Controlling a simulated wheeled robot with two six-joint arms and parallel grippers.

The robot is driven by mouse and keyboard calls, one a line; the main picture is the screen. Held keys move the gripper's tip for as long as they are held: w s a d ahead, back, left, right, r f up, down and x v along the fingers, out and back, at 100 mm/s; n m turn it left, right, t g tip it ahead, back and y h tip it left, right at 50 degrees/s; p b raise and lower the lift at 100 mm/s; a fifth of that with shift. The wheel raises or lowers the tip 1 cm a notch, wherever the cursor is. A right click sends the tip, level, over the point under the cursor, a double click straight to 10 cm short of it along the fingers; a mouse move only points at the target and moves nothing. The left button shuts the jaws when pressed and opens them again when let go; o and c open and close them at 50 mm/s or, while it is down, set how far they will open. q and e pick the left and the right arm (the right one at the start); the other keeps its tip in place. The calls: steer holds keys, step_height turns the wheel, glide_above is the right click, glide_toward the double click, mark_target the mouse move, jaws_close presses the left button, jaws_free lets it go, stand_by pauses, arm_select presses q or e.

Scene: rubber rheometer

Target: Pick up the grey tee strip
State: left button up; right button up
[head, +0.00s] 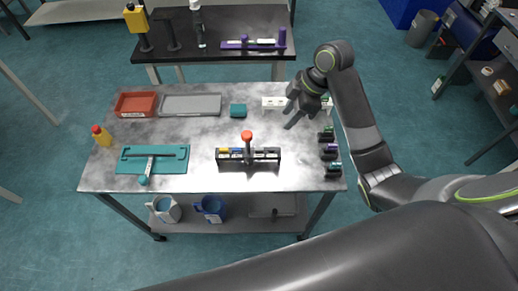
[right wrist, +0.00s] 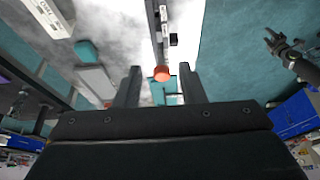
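A thin grey piece (head: 150,163) with a teal end lies across the teal mat (head: 128,166) at the table's left front. It may be the grey tee strip, but it is too small to be sure. My right gripper (head: 298,118) is over the table's right back part, far to the right of it, with its fingers apart and empty. In the right wrist view its open fingers (right wrist: 159,82) frame a red knob beyond them. My left gripper (right wrist: 284,44) shows at the upper right of the right wrist view with its fingers apart; the head view does not show it.
A black rack (head: 267,161) with a red-topped tool (head: 247,136) stands front centre. A red tray (head: 120,104), a grey tray (head: 192,98), a teal block (head: 238,110) and a white strip (head: 273,102) line the back. Small dark items sit along the right edge.

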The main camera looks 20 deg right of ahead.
steer(key=b, duration=0.4)
glide_toward(261, 149)
steer(key=p+x, duration=0.1)
steer(key=x, duration=0.6)
steer(key=shift+f+p, duration=0.3)
steer(key=shift+p, duration=0.05)
steer(key=shift+w+a+f, duration=0.1)
steer(key=shift+a+f, duration=0.15)
steer(key=shift+f, duration=0.3)
steer(key=shift+c, duration=0.5)
jaws_close()
